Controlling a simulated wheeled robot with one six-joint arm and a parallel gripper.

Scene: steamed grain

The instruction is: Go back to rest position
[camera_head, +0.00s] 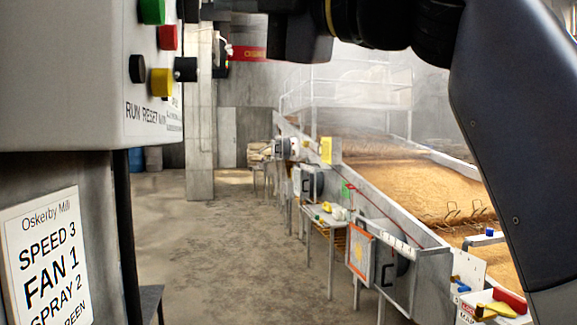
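My dark arm comes in from the right edge and runs along the top of the head view to the left. Its end, my gripper (218,52), is beside the grey control box (60,75) at the upper left, partly cut off by the top edge. The fingers are dark and small here, so I cannot tell whether they are open or shut, or whether they touch the box. The box's face carries a green button (152,11), a red button (167,38), a black button (137,68), a yellow button (161,82) and a black knob (185,69).
A sign (48,262) reading "SPEED 3, FAN 1, SPRAY 2" hangs below the box. A long grain bed (400,185) with a metal side wall runs along the right, under steam. Small side tables (328,221) stand along it. The concrete floor (230,260) between is clear.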

